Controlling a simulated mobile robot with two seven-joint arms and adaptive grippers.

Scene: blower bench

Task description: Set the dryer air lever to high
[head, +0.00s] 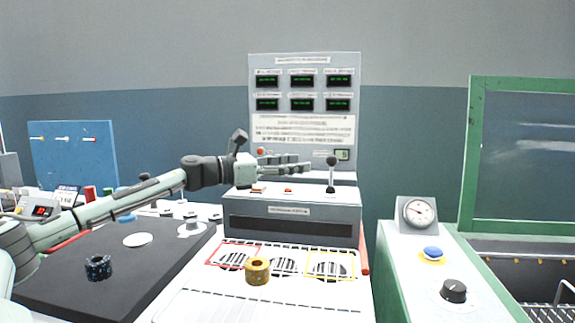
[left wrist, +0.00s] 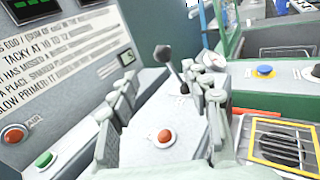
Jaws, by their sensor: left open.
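The air lever (head: 331,174) is a thin metal stick with a black knob on top of the grey dryer box (head: 292,211), near its right end. It stands nearly upright in the head view. My left gripper (head: 306,165) reaches in from the left above the box, its fingers pointing right and ending just left of the lever. In the left wrist view the two fingers of the gripper (left wrist: 168,82) are apart with nothing held. The lever (left wrist: 172,67) shows beyond the gap between the fingertips. Contact with it cannot be told. My right gripper is out of view.
A tall panel (head: 303,91) with several green displays stands behind the box. Red (left wrist: 165,136) and green (left wrist: 45,159) buttons lie near my fingers. A yellow ring (head: 257,271) sits in front. A gauge (head: 418,211) stands on the right bench.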

